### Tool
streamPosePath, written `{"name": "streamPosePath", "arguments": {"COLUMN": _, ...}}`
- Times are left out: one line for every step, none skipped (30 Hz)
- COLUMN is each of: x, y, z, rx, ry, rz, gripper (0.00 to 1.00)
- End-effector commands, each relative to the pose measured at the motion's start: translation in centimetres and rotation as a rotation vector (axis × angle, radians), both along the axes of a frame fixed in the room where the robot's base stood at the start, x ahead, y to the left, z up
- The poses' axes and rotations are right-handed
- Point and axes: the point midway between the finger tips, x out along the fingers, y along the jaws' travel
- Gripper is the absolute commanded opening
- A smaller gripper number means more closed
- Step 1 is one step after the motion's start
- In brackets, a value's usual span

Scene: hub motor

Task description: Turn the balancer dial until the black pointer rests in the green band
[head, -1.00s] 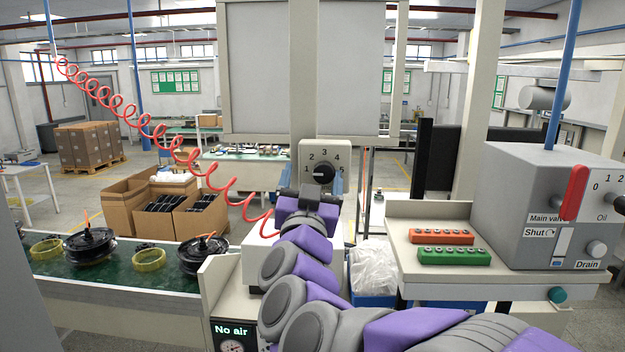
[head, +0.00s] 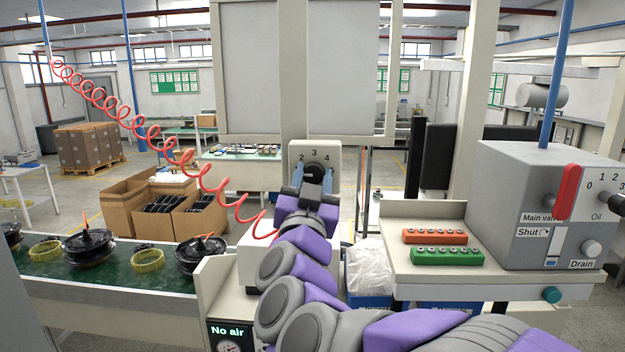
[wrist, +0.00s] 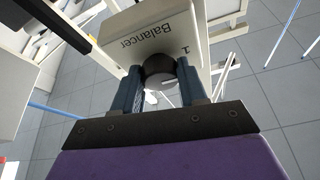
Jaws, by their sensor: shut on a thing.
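The balancer dial (head: 313,170) is a round black knob on a pale box (head: 330,151) with a number scale; 2, 3 and 4 show above it. My gripper (head: 313,177) is at the dial, with one blue finger on each side, shut on it. In the wrist view the fingers of my gripper (wrist: 159,72) flank the dark dial (wrist: 158,66) beneath the box labelled "Balancer" (wrist: 170,30). The knob's setting mark is hard to read here. I cannot make out a black pointer or a green band.
A panel reading "No air" (head: 228,331) stands at the bottom, its gauge cut off. A red coiled hose (head: 180,158) hangs at left. A grey box with a red lever (head: 568,191) and a shelf with orange (head: 434,237) and green blocks (head: 447,256) stand at right.

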Motion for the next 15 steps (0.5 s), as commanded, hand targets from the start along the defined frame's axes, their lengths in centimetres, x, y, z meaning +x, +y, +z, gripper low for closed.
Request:
{"name": "streamPosePath", "arguments": {"x": 0.02, "y": 0.26, "z": -0.18, "rx": 0.017, "ry": 0.004, "rz": 0.005, "gripper": 0.12}}
{"name": "streamPosePath", "arguments": {"x": 0.03, "y": 0.30, "z": -0.19, "rx": 0.030, "ry": 0.005, "rz": 0.006, "gripper": 0.12}}
{"name": "streamPosePath", "arguments": {"x": 0.05, "y": 0.35, "z": -0.23, "rx": 0.052, "ry": 0.005, "rz": 0.007, "gripper": 0.12}}
{"name": "streamPosePath", "arguments": {"x": 0.07, "y": 0.36, "z": -0.25, "rx": 0.070, "ry": 0.005, "rz": 0.007, "gripper": 0.12}}
{"name": "streamPosePath", "arguments": {"x": 0.08, "y": 0.39, "z": -0.27, "rx": 0.089, "ry": 0.005, "rz": 0.007, "gripper": 0.12}}
{"name": "streamPosePath", "arguments": {"x": 0.07, "y": 0.47, "z": -0.25, "rx": 0.117, "ry": 0.003, "rz": 0.007, "gripper": 0.12}}
{"name": "streamPosePath", "arguments": {"x": 0.06, "y": 0.47, "z": -0.24, "rx": 0.141, "ry": 0.002, "rz": 0.006, "gripper": 0.12}}
{"name": "streamPosePath", "arguments": {"x": 0.07, "y": 0.46, "z": -0.24, "rx": 0.165, "ry": 0.001, "rz": 0.005, "gripper": 0.12}}
{"name": "streamPosePath", "arguments": {"x": 0.08, "y": 0.50, "z": -0.27, "rx": 0.201, "ry": 0.001, "rz": 0.006, "gripper": 0.12}}
{"name": "streamPosePath", "arguments": {"x": 0.09, "y": 0.53, "z": -0.29, "rx": 0.227, "ry": 0.001, "rz": 0.006, "gripper": 0.12}}
{"name": "streamPosePath", "arguments": {"x": 0.11, "y": 0.55, "z": -0.30, "rx": 0.256, "ry": 0.001, "rz": 0.007, "gripper": 0.12}}
{"name": "streamPosePath", "arguments": {"x": 0.11, "y": 0.59, "z": -0.30, "rx": 0.293, "ry": 0.000, "rz": 0.007, "gripper": 0.12}}
{"name": "streamPosePath", "arguments": {"x": 0.10, "y": 0.56, "z": -0.26, "rx": 0.323, "ry": -0.002, "rz": 0.005, "gripper": 0.12}}
{"name": "streamPosePath", "arguments": {"x": 0.09, "y": 0.57, "z": -0.20, "rx": 0.351, "ry": -0.004, "rz": 0.005, "gripper": 0.12}}
{"name": "streamPosePath", "arguments": {"x": 0.10, "y": 0.54, "z": -0.17, "rx": 0.391, "ry": -0.006, "rz": 0.004, "gripper": 0.12}}
